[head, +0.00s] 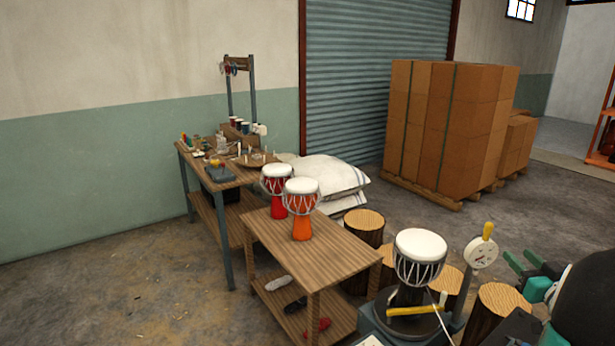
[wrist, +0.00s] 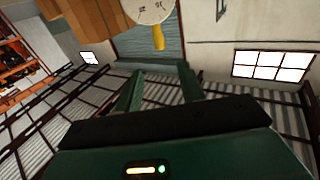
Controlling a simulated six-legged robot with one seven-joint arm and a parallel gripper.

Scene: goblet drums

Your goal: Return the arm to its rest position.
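My gripper (head: 521,257) is at the right of the head view, raised beside the dial gauge, with its two green fingers apart. In the wrist view my gripper (wrist: 160,68) shows both fingers spread with nothing between them. The wrist view looks across at the walls, windows and roof beams. Part of my arm shows dark at the right edge of the head view.
A white-headed drum (head: 415,262) stands on a dark round stand close by. A dial gauge (head: 481,252) with a yellow handle is next to my gripper; it also shows in the wrist view (wrist: 147,10). Red (head: 277,188) and orange (head: 301,205) drums stand on a wooden table (head: 330,262).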

